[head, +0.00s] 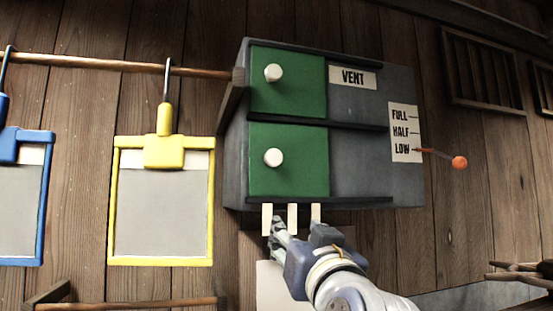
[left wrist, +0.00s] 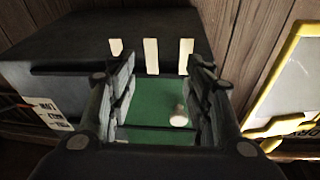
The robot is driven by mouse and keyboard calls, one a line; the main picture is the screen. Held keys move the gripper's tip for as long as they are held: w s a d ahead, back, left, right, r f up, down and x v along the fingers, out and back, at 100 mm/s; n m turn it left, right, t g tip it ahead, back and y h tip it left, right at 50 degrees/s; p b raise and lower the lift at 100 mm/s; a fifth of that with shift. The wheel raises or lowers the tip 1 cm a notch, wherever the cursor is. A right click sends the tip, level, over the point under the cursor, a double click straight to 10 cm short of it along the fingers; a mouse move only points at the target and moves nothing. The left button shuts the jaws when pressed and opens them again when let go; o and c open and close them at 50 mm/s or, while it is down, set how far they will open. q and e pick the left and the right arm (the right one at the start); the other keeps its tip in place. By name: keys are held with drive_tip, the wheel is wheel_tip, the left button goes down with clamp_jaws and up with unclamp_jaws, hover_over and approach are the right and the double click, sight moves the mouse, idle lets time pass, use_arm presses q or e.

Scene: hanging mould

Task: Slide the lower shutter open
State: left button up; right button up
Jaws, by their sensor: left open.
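The lower shutter (head: 305,160) is a green panel with a white round knob (head: 273,157), at the left of the lower track of a grey vent box (head: 370,180). My left gripper (head: 300,232) is open and empty just below the box in the head view. In the left wrist view, a green shutter (left wrist: 150,136) and a white knob (left wrist: 179,117) show between the open fingers (left wrist: 163,62); the fingers appear apart from the knob. My right gripper is not in view.
A matching upper green shutter (head: 305,85) has its own knob. A label reads FULL, HALF, LOW (head: 405,132), with an orange-tipped pointer (head: 459,162) at LOW. Pale strips (head: 267,219) hang below the box. A yellow frame (head: 112,205) hangs at left.

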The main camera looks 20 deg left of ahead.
sight(274, 158)
use_arm(q)
drive_tip(key=s+d+r+n+y, duration=0.1)
drive_tip(key=s+r+n+y, duration=0.15)
drive_tip(key=s+r, duration=0.5)
drive_tip(key=shift+t+y, duration=0.25)
drive_tip(key=shift+t, duration=0.05)
drive_tip(key=p+x, duration=0.1)
drive_tip(key=x, duration=0.3)
drive_tip(key=p+x, duration=0.2)
drive_tip(key=x, duration=0.2)
drive_tip(key=d+r+p+x, duration=0.1)
drive_tip(key=p+x, duration=0.1)
drive_tip(key=x, duration=0.2)
drive_tip(key=shift+w+r, duration=0.1)
drive_tip(key=shift+w+a, duration=0.15)
drive_tip(key=shift+w, duration=0.15)
drive_tip(key=shift+c, duration=0.2)
clamp_jaws()
